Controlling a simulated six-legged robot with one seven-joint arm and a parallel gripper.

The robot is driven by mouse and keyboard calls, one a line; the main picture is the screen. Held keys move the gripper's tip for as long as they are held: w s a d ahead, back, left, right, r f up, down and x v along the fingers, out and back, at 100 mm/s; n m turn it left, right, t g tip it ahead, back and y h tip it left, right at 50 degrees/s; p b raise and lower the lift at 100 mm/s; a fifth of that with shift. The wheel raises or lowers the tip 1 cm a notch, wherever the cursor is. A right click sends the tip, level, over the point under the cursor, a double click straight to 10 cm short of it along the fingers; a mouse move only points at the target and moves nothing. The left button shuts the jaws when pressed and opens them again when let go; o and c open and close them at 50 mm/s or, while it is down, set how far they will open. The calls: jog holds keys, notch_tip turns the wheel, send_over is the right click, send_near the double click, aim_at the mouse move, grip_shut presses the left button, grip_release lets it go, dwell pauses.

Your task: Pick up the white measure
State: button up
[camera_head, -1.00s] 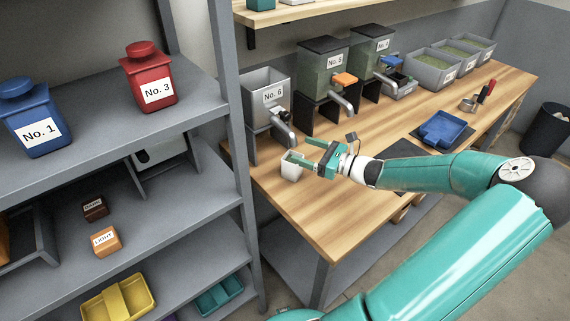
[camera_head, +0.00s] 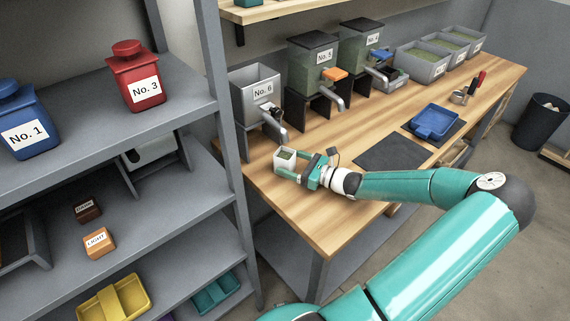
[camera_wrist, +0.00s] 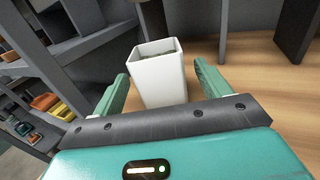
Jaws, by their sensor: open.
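The white measure (camera_head: 284,159) is a small square cup standing upright on the wooden table, near its left end. In the wrist view the measure (camera_wrist: 160,80) stands between my two open fingers, with a gap on each side and something greenish-grey inside it. My gripper (camera_head: 288,166) is open and low over the table, with its fingers reaching to either side of the measure. In the wrist view my gripper's fingertips (camera_wrist: 162,80) are level with the cup's body. The measure's lower part is partly hidden by my gripper's palm.
The No. 6 hopper (camera_head: 256,90) and its spout stand just behind the measure. A grey shelf post (camera_head: 228,130) rises to the left. A dark mat (camera_head: 390,152) and a blue tray (camera_head: 436,122) lie to the right. Bare table lies in front.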

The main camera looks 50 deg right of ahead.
jog(key=x, duration=0.4)
jog(key=shift+w, duration=0.2)
jog(key=c, duration=1.3)
jog(key=shift+o, duration=0.2)
jog(key=shift+w+r, duration=0.1)
jog(key=shift+r, duration=0.05)
